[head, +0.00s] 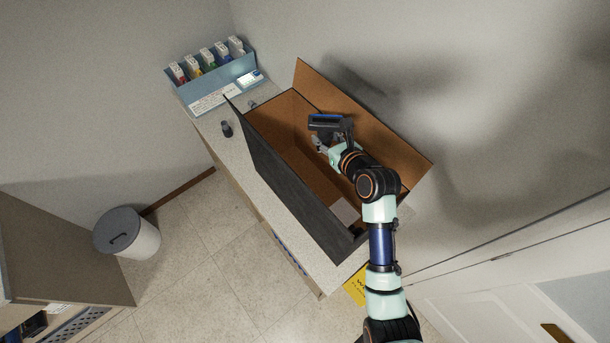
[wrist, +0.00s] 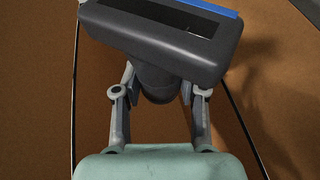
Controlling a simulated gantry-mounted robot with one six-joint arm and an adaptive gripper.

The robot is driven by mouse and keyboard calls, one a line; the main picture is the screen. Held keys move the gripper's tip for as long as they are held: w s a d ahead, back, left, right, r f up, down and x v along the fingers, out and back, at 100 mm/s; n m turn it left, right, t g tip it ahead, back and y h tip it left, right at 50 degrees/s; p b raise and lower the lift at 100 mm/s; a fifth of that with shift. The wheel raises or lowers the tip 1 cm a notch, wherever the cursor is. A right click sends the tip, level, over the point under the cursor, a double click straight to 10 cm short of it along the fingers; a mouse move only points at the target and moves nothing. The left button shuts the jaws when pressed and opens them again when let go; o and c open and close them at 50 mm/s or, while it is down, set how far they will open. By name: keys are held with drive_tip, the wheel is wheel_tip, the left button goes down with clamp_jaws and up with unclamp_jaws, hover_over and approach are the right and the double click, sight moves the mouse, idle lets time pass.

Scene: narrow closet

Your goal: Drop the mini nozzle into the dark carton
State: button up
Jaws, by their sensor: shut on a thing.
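The mini nozzle (wrist: 160,45) is a dark grey head with a wide slot, a blue strip along one edge and a round neck. My gripper (wrist: 160,95) is shut on the neck, with one finger on each side. In the head view the nozzle (head: 326,122) is held at the end of my arm, over the open carton (head: 298,200). The carton has a dark outer side and brown inner walls, with its flaps up. In the wrist view brown cardboard fills the background behind the nozzle. I cannot tell how far the nozzle is above the carton floor.
The carton stands on a speckled counter (head: 207,122) against the wall. A blue rack (head: 215,80) with several coloured items stands at the counter's far end. A small dark object (head: 227,129) sits left of the carton. A lidded bin (head: 127,236) stands on the floor.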

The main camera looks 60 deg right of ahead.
wheel_tip(320, 180, down, 4)
drive_tip(key=b, duration=0.4)
drive_tip(key=shift+f, duration=0.1)
drive_tip(key=shift+w, duration=0.1)
drive_tip(key=o, duration=1.2)
drive_tip(key=shift+o, duration=0.2)
drive_tip(key=v, duration=1.2)
